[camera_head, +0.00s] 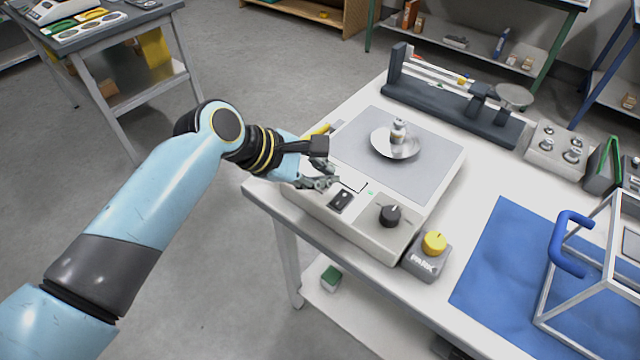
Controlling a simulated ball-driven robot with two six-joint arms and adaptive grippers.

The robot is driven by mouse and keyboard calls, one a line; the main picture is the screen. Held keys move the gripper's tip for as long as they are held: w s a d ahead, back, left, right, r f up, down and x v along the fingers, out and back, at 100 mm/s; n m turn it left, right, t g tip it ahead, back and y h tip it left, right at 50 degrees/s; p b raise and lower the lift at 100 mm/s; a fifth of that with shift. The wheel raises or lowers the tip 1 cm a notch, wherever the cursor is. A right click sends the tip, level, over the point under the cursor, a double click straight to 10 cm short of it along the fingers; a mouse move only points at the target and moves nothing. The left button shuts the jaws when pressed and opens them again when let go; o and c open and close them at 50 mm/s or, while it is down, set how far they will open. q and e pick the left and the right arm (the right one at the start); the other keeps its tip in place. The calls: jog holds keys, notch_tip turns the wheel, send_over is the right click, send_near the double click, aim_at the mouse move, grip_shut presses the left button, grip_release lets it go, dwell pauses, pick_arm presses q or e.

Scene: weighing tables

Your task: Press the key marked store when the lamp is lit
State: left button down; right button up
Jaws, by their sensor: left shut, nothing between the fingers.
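A pale weighing scale (322,214) stands at the near left corner of the white table. A small green light (371,193) shows on its front panel, beside a pale display window (352,184). The panel also carries a black rocker switch (341,201) and a black knob (389,214). My left gripper (326,183) is shut and empty over the panel's left end, left of the display; I cannot tell whether it touches. It hides that end of the panel. I can read no key marked store. My right gripper is out of view.
A metal pan with a weight (398,133) sits on the scale's grey plate. A grey box with a yellow knob (434,243) stands just right of the scale. A blue mat (495,262) and a white frame with a blue handle (565,245) lie further right. A balance (440,103) stands behind.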

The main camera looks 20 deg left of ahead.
pick_arm(q)
jog(key=shift+f, duration=0.2)
dwell(0.5)
jog(key=shift+f, duration=0.15)
jog(key=shift+f, duration=0.45)
dwell(0.5)
jog(key=shift+r, duration=0.1)
jog(key=shift+r+p, duration=0.8)
jog(key=shift+p, duration=0.5)
jog(key=shift+f, duration=0.1)
